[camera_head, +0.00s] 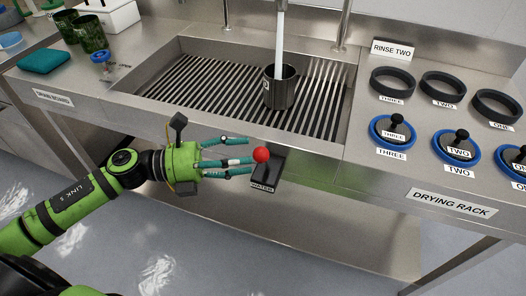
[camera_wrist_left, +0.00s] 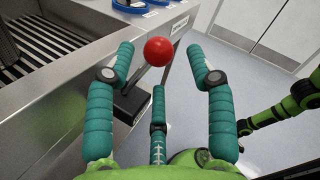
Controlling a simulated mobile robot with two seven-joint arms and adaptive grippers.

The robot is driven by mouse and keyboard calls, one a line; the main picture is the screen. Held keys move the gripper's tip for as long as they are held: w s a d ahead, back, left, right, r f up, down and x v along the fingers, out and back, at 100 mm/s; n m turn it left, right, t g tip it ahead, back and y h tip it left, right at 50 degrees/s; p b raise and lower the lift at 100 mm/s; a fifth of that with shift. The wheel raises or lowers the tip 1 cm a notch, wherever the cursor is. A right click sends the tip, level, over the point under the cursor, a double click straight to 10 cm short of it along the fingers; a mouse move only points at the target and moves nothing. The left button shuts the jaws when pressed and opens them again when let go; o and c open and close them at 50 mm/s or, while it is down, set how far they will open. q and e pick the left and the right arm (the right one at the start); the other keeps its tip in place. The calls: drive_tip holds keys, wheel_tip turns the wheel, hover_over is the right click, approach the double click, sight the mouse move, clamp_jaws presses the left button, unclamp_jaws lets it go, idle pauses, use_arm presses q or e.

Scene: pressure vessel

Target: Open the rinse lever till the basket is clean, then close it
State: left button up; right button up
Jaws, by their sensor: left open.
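The rinse lever has a red ball knob (camera_head: 261,155) and a black base (camera_head: 267,176) labelled WATER on the sink's front. In the left wrist view the knob (camera_wrist_left: 158,51) appears between the spread fingertips; contact cannot be told. My left gripper (camera_head: 240,156) is open with its teal fingers pointing at the knob. A dark metal basket (camera_head: 281,94) stands upright on the sink's slatted floor. A pale stream (camera_head: 280,45) runs down from the tap into it. The basket's inside is mostly hidden, so its cleanness cannot be told. My right gripper is not seen.
The drying rack (camera_head: 408,184) on the right holds black rings and blue-rimmed lids with black knobs. A RINSE TWO sign (camera_head: 391,49) stands behind it. Green cups (camera_head: 90,33) and a teal cloth (camera_head: 43,61) are at left. The floor in front is clear.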

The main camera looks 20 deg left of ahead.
sight(256, 154)
use_arm(q)
drive_tip(key=p+x, duration=0.1)
drive_tip(key=x, duration=0.2)
drive_tip(key=shift+w+d+r, duration=0.2)
drive_tip(key=shift+d, duration=0.1)
drive_tip(key=shift+w+d+f+p, duration=0.2)
drive_tip(key=shift+w+d+p, duration=0.1)
drive_tip(key=shift+d, duration=0.35)
clamp_jaws()
